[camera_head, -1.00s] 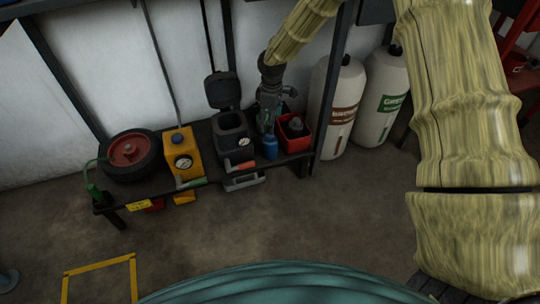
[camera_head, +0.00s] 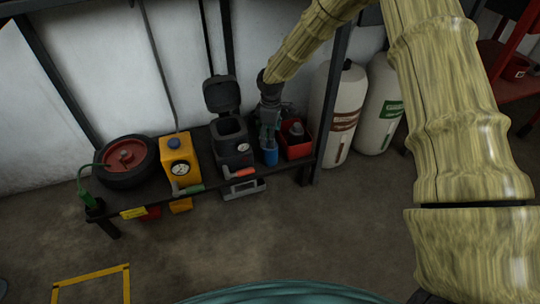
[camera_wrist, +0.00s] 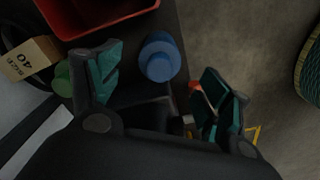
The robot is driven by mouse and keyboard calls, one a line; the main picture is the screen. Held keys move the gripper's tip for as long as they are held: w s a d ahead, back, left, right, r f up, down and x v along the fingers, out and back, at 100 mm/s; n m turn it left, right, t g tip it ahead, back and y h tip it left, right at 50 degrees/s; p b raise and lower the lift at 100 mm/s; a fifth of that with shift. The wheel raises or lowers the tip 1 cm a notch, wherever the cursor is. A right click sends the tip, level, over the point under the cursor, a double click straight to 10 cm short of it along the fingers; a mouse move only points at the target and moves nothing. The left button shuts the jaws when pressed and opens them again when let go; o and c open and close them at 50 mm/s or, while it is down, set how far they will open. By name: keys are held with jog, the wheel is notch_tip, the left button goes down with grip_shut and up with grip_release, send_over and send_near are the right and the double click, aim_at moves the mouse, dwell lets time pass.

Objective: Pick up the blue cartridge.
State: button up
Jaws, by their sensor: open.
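The blue cartridge (camera_head: 270,155) stands upright on the dark bench, between the black open-lidded unit and the red bin. In the wrist view, the cartridge (camera_wrist: 160,57) shows its round top between my two spread fingers and a little ahead of them. My gripper (camera_head: 268,138) points down just above the cartridge and hides its upper part in the head view. In the wrist view my gripper (camera_wrist: 158,88) is open and empty, with teal pads either side of the cartridge. I cannot tell whether a pad touches it.
The red bin (camera_head: 299,150) is close on the right, and the black unit (camera_head: 233,150) close on the left. White cylinders (camera_head: 345,110) are beyond the post.

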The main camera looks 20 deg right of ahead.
aim_at(270, 151)
notch_tip(270, 151, down, 4)
jog(key=shift+a+f+b, duration=0.1)
jog(key=shift+b, duration=0.95)
jog(key=c, duration=1.6)
jog(key=shift+r, duration=0.2)
